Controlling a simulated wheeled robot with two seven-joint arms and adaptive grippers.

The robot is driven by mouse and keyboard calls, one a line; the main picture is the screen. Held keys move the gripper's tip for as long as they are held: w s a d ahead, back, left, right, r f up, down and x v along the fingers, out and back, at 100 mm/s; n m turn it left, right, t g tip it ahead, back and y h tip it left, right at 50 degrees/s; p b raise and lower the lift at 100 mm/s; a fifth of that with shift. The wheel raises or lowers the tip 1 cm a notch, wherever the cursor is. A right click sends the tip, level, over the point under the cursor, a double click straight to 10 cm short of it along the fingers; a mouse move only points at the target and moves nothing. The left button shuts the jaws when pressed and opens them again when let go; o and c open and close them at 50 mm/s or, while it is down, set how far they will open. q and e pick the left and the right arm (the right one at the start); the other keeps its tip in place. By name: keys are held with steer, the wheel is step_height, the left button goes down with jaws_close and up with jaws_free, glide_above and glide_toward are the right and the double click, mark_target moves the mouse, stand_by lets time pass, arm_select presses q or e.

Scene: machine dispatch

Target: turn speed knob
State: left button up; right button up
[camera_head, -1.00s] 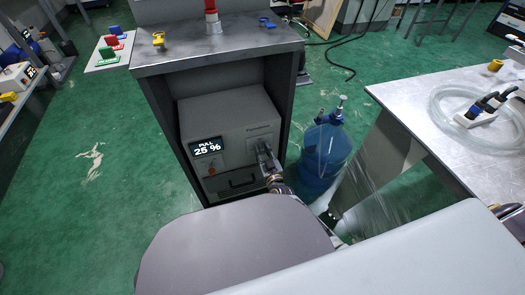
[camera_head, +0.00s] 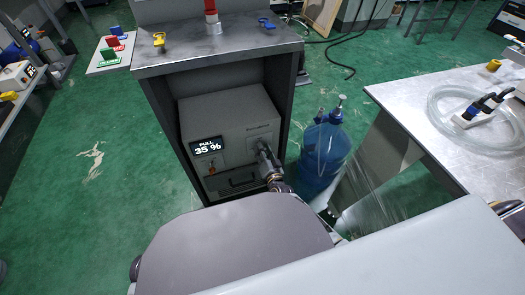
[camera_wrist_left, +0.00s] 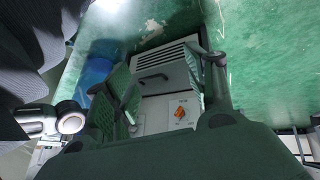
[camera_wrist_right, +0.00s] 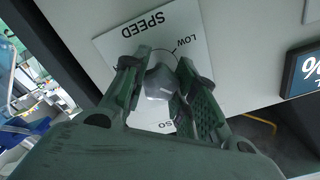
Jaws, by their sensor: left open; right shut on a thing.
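The grey machine (camera_head: 225,118) sits inside the open cabinet, and its display (camera_head: 207,147) reads "PULL 35 %". The speed knob (camera_wrist_right: 158,82) is a grey knob on a white plate (camera_wrist_right: 120,45) marked "SPEED" and "LOW" in the right wrist view. My right gripper (camera_wrist_right: 160,75) is shut on the knob, with a finger on each side. In the head view my right gripper (camera_head: 264,150) reaches the machine's right front and hides the knob. My left gripper (camera_wrist_left: 170,75) is open and empty; its wrist view shows the machine front with an orange switch (camera_wrist_left: 181,113).
A blue bottle (camera_head: 325,155) stands on the floor right of the cabinet. A metal table (camera_head: 420,100) with coiled tubing (camera_head: 440,112) is at the right. The cabinet top (camera_head: 215,50) carries yellow, red and blue pieces.

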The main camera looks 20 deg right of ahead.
steer(key=m, duration=0.3)
steer(key=shift+f, duration=0.1)
steer(key=m, duration=0.2)
steer(key=shift+m+b, duration=0.3)
steer(key=shift+b, duration=0.05)
arm_select(q)
steer(key=shift+w+d+f, duration=0.1)
steer(key=shift+d+f, duration=0.1)
steer(key=shift+f, duration=0.85)
arm_select(e)
steer(key=shift+m, duration=0.9)
arm_select(q)
steer(key=shift+f, duration=0.2)
arm_select(e)
steer(key=o, duration=1.1)
steer(key=shift+c, duration=0.2)
arm_select(q)
steer(key=shift+r, duration=0.1)
steer(key=shift+s, duration=0.2)
arm_select(e)
steer(key=shift+s, duration=0.1)
